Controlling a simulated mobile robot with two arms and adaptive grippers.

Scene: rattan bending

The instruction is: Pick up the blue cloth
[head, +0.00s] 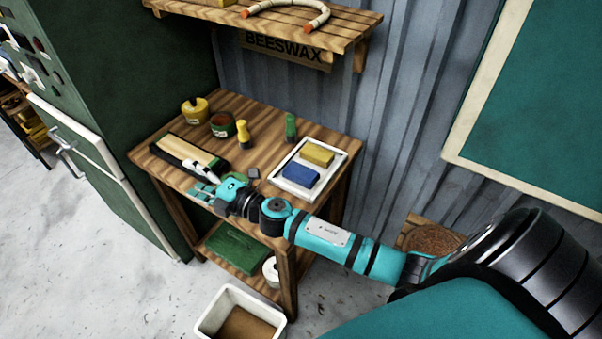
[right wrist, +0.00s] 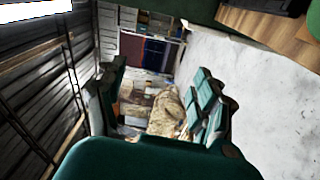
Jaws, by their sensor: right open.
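The blue cloth (head: 300,174) looks like a small folded blue block. It lies in a white-rimmed tray (head: 334,178) on the right side of the wooden table, next to a yellow block (head: 317,153). My right gripper (head: 201,187) is over the front edge of the table, to the left of the tray and apart from the cloth. In the right wrist view its fingers (right wrist: 160,108) are spread with nothing held between them. The blue cloth cannot be made out in that view. My left gripper is not in view.
Near my gripper lies a board with a pale block (head: 188,151). A yellow pot (head: 195,110), a red-green tin (head: 222,125), a yellow bottle (head: 244,133) and a green bottle (head: 290,127) stand behind. A shelf (head: 330,28) overhangs the back. A white bin (head: 212,314) stands below.

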